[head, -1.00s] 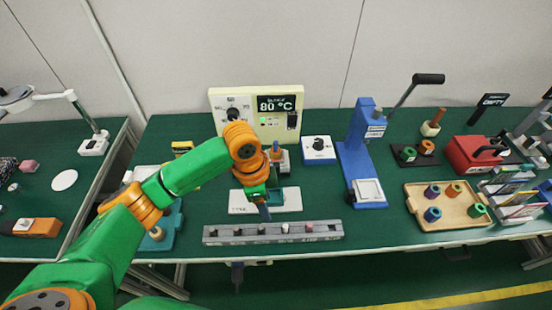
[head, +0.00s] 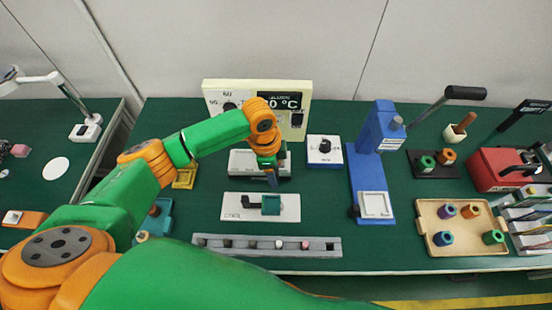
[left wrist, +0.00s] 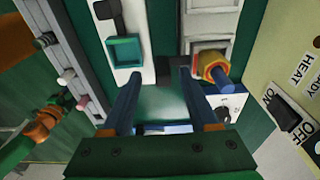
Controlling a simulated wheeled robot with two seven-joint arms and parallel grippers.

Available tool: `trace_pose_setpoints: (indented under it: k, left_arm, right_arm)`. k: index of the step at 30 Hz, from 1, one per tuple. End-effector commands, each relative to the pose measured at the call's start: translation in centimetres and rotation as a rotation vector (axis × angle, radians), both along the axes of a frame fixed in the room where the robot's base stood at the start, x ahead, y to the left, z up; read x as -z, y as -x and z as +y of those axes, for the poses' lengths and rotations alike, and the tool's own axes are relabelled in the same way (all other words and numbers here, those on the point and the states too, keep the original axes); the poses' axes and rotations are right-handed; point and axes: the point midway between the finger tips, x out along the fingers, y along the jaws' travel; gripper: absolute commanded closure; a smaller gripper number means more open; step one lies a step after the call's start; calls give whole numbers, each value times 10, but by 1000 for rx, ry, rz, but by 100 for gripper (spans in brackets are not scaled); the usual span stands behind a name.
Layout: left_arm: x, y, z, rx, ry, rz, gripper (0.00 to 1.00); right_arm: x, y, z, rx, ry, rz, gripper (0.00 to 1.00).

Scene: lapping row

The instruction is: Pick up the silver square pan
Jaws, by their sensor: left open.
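A silver square piece with a raised rim (head: 376,205) rests on the blue press base in the head view. Another pale grey square-edged piece (left wrist: 210,45) shows in the left wrist view, beside a yellow and red collar with a blue peg (left wrist: 214,70); I cannot tell which one is the pan. My left gripper (head: 272,181) points down in front of the heater box, above the gap behind the teal square piece (head: 270,204). In the left wrist view its fingers (left wrist: 160,98) are apart with nothing between them.
The cream heater box (head: 257,105) stands behind the gripper. A grey slotted strip (head: 266,245) lies along the front edge. The blue press (head: 377,135) and a small white dial box (head: 324,151) stand to the right. A wooden tray (head: 462,249) holds several spools.

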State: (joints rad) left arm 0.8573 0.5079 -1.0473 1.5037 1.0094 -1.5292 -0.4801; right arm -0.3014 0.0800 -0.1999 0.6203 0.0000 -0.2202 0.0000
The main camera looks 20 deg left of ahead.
Motion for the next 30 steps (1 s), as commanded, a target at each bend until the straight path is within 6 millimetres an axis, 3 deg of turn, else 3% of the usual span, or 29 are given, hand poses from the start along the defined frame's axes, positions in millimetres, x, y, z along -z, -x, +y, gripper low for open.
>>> trace_pose_setpoints:
  k: [3, 9, 11, 16, 30]
  left_arm:
    - [14, 0, -2, 0, 1, 1, 40]
    - [16, -1, -2, 1, 0, -2, 40]
    - [16, -1, -2, 1, 0, -2, 53]
    - [16, -1, -2, 0, 0, -2, 99]
    - [10, -1, -3, 1, 3, -4, 100]
  right_arm:
    - [0, 1, 0, 0, 0, 2, 46]
    - [0, 0, 0, 0, 0, 1, 46]
    - [0, 0, 0, 0, 0, 1, 46]
    - [0, 0, 0, 0, 0, 0, 46]
    - [0, -1, 0, 0, 0, -2, 46]
